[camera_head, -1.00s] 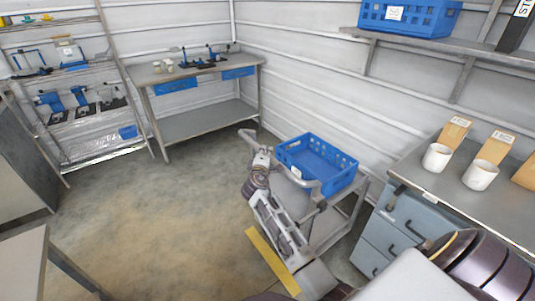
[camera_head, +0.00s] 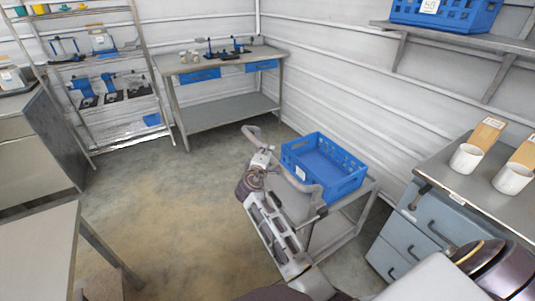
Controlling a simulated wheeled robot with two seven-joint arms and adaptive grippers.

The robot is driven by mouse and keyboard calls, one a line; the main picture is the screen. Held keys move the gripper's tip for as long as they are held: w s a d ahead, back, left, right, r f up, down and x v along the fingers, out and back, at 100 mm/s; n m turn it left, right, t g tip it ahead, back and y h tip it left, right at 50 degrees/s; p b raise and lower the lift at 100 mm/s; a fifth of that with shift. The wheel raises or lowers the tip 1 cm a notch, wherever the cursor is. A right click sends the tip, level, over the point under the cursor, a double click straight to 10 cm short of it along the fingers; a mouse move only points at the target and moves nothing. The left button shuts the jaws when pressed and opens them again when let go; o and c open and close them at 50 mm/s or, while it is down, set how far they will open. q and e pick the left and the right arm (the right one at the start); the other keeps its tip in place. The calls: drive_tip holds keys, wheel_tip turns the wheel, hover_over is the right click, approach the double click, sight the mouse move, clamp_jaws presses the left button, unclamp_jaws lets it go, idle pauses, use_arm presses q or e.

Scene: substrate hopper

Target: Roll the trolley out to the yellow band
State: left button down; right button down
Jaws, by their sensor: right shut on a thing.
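The trolley (camera_head: 338,232) is a grey metal frame at the centre right, with a curved grey push handle (camera_head: 286,168) on its left side. A blue crate (camera_head: 345,186) rests on its top. My right gripper (camera_head: 262,157) is at the handle and shut on it, with my forearm crossing in front of the trolley's left side. The trolley's lower left part is hidden by that arm. The yellow band does not show now. My left gripper is not in view.
A drawer cabinet (camera_head: 412,238) with white cups (camera_head: 466,158) stands close to the trolley's right. A workbench (camera_head: 226,104) and shelving (camera_head: 112,85) are at the back. A table corner (camera_head: 40,240) is at the lower left. The floor (camera_head: 180,200) left of the trolley is clear.

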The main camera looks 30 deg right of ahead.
drive_tip(key=c, duration=1.3)
unclamp_jaws()
drive_tip(key=shift+o, duration=0.2)
